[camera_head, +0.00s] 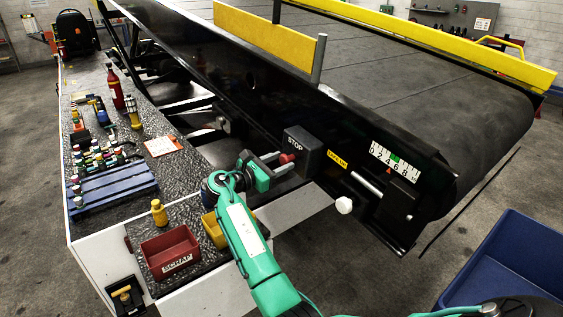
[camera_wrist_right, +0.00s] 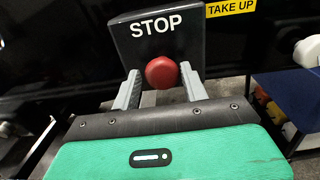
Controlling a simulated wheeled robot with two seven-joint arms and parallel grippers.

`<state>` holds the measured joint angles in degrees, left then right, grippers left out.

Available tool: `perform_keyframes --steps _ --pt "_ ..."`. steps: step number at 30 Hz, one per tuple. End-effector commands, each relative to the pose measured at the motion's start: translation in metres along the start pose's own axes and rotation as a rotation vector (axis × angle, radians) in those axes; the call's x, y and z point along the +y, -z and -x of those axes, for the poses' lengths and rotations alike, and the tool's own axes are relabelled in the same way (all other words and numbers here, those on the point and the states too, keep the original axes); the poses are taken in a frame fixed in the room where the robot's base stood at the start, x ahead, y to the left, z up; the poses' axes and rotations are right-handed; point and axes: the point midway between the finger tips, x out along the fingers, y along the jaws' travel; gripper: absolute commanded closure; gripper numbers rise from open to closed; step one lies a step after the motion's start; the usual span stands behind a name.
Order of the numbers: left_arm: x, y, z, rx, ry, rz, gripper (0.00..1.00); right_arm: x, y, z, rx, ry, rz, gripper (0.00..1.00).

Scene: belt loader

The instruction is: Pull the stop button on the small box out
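The small black box (camera_head: 303,152) marked STOP sits on the dark side frame of the belt loader. Its red round stop button (camera_head: 287,158) faces my right gripper (camera_head: 280,162). In the right wrist view the box (camera_wrist_right: 187,43) fills the upper middle, and the red button (camera_wrist_right: 161,72) shows whole. The two grey fingers of the right gripper (camera_wrist_right: 161,84) are apart, one to each side of the button, with a visible gap on both sides. Whether the fingertips reach past the button's rim is hard to tell. My left gripper is not in view.
A yellow TAKE UP label (camera_head: 337,159) and a white knob (camera_head: 344,205) are right of the box. A worktop at left holds a red bin (camera_head: 170,252), a yellow bin (camera_head: 214,230) and bottles. A blue crate (camera_head: 515,262) stands at lower right.

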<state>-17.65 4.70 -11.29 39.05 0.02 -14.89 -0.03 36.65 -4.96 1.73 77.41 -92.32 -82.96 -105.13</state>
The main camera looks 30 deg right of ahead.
Motion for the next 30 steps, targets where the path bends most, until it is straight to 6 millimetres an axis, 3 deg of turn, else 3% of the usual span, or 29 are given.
perform_keyframes --steps 9,14,24,30 --pt "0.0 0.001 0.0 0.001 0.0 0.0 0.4 -0.001 0.0 -0.001 -0.001 0.003 0.001 0.56" --pt "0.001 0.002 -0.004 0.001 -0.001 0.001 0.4 0.0 0.002 0.013 0.0 0.001 0.0 0.56" --pt "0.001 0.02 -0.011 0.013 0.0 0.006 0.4 0.0 0.002 0.088 0.001 -0.001 0.0 0.56" --pt "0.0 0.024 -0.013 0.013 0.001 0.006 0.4 0.001 0.002 0.123 0.0 -0.001 0.001 0.56"
